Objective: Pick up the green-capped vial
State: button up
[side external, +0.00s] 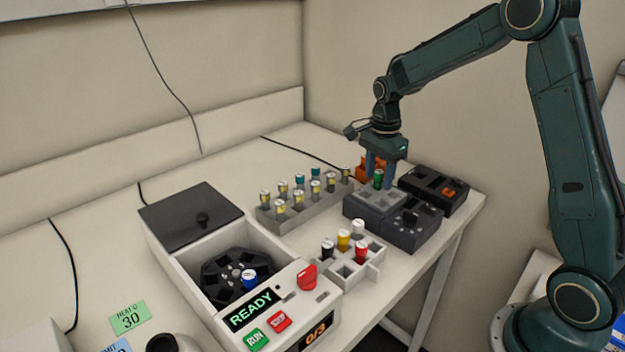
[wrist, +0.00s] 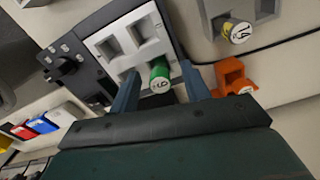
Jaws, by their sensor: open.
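The green-capped vial (side external: 378,179) stands in a grey block (side external: 372,208) at the right part of the bench. In the wrist view its green cap (wrist: 160,76) has a white top with a dark mark and sits at the edge of the block (wrist: 107,38). My gripper (side external: 380,180) points down at the vial from above. In the wrist view the two blue fingers (wrist: 160,88) are apart, one on each side of the cap, with visible gaps. My gripper is open and holds nothing. The lower body of the vial is hidden in the block.
A grey rack (side external: 290,222) of yellow- and teal-marked vials stands left of the block. An orange holder (wrist: 232,78) is close beside one finger. A white rack (side external: 347,272) with black, yellow, red and white caps is in front. The shaker (side external: 185,262) reads READY.

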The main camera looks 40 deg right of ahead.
aim_at(378, 172)
jog(key=c, duration=0.9)
jog(key=shift+o, duration=0.2)
jog(key=shift+r, duration=0.1)
notch_tip(378, 172, up, 20)
dwell(0.4)
jog(key=shift+a, duration=0.1)
dwell(0.4)
